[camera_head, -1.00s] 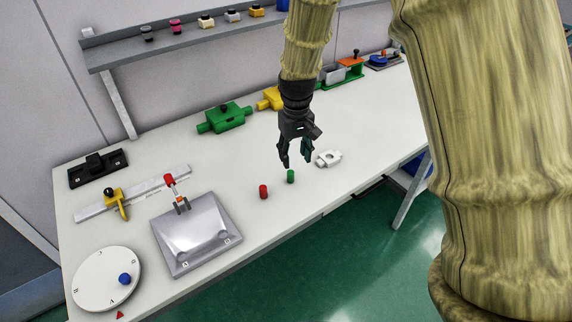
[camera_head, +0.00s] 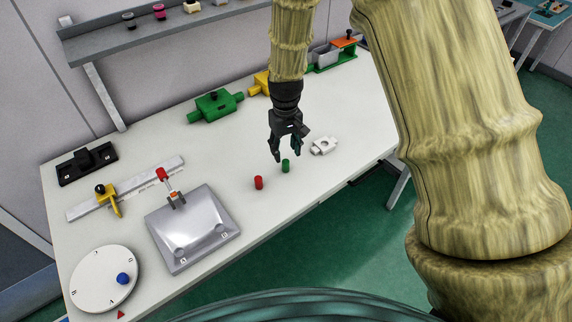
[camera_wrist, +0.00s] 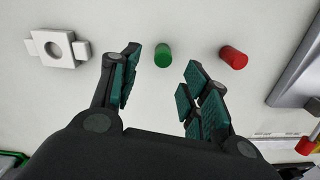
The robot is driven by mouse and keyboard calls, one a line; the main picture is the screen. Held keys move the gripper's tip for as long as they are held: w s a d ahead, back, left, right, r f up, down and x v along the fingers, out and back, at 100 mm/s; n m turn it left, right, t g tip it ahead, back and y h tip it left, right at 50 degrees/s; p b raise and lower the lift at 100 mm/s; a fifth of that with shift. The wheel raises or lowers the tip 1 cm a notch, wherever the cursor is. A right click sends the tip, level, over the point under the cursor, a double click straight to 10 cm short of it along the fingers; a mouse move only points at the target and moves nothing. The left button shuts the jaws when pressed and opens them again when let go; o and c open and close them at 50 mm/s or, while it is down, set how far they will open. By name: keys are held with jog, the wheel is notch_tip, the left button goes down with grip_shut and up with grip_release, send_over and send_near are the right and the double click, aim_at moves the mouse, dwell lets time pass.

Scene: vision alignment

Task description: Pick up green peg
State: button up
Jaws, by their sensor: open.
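The green peg (camera_head: 285,166) is a short cylinder standing on the white table near its front edge. In the wrist view the green peg (camera_wrist: 162,55) shows ahead of the fingers, in line with the gap between them and nearer the left finger. My gripper (camera_head: 286,157) is open and empty, just above and beside the peg in the head view. In the wrist view my gripper (camera_wrist: 160,82) shows its two fingers with teal pads spread apart. A red peg (camera_head: 258,182) stands to the left of the green one; it also shows in the wrist view (camera_wrist: 233,58).
A white block with a hole (camera_head: 323,146) lies right of the green peg. A grey metal box (camera_head: 193,228), a white dial (camera_head: 92,280) and a slider rail (camera_head: 140,184) are to the left. A green block (camera_head: 214,106) stands behind.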

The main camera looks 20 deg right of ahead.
aim_at(286, 161)
jog(key=shift+s+f+p, duration=0.2)
jog(key=shift+f+p, duration=0.85)
jog(key=shift+f, duration=1.55)
jog(key=c, duration=1)
